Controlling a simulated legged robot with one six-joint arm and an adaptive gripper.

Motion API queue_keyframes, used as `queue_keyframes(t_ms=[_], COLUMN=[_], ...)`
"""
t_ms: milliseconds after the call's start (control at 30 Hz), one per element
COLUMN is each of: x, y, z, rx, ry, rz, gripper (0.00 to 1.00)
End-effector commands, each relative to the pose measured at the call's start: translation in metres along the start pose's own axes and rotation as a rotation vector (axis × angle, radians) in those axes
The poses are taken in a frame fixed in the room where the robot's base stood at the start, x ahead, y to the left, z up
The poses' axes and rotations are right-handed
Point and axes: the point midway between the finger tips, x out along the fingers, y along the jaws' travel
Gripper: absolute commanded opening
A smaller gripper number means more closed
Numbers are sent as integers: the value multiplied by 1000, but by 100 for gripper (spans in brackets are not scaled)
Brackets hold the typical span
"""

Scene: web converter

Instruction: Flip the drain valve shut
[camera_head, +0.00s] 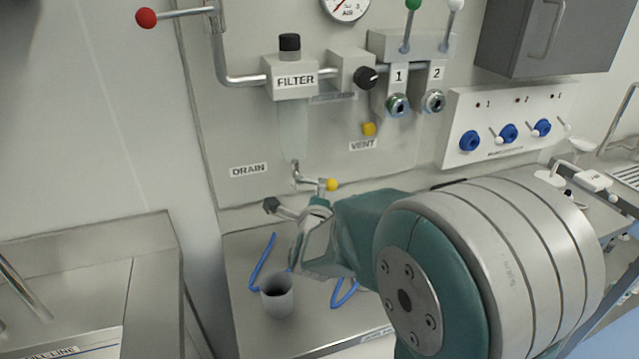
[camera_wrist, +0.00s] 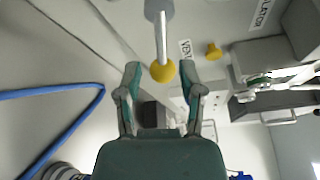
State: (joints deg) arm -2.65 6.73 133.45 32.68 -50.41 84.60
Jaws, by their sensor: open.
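The drain valve (camera_head: 298,178) hangs below the filter's clear bowl, right of the DRAIN label (camera_head: 248,170). Its short metal lever ends in a yellow ball knob (camera_head: 331,185), which points to the right in the head view. My gripper (camera_head: 297,206) is just below the valve, open and empty. In the wrist view the yellow knob (camera_wrist: 163,71) and its metal lever (camera_wrist: 161,35) appear between my two open fingertips. I cannot tell whether a finger touches the knob. My arm hides part of the panel and bench behind it.
A grey cup (camera_head: 277,296) and a blue hose (camera_head: 262,262) are on the bench below. A sink (camera_head: 70,285) stands at left.

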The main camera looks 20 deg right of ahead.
Motion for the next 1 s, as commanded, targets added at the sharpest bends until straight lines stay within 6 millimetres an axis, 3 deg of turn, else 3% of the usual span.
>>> queue_keyframes(t_ms=[233, 600, 700, 733, 1000], x=[35, 41, 41, 41, 41], y=[0, 0, 0, 0, 0], z=[0, 0, 0, 0, 0], rx=[-1, -1, -1, -1, -13], ry=[-1, -1, -1, -1, -2], rz=[1, 1, 1, 1, -2], gripper=[50, 50, 5, 0, 0])
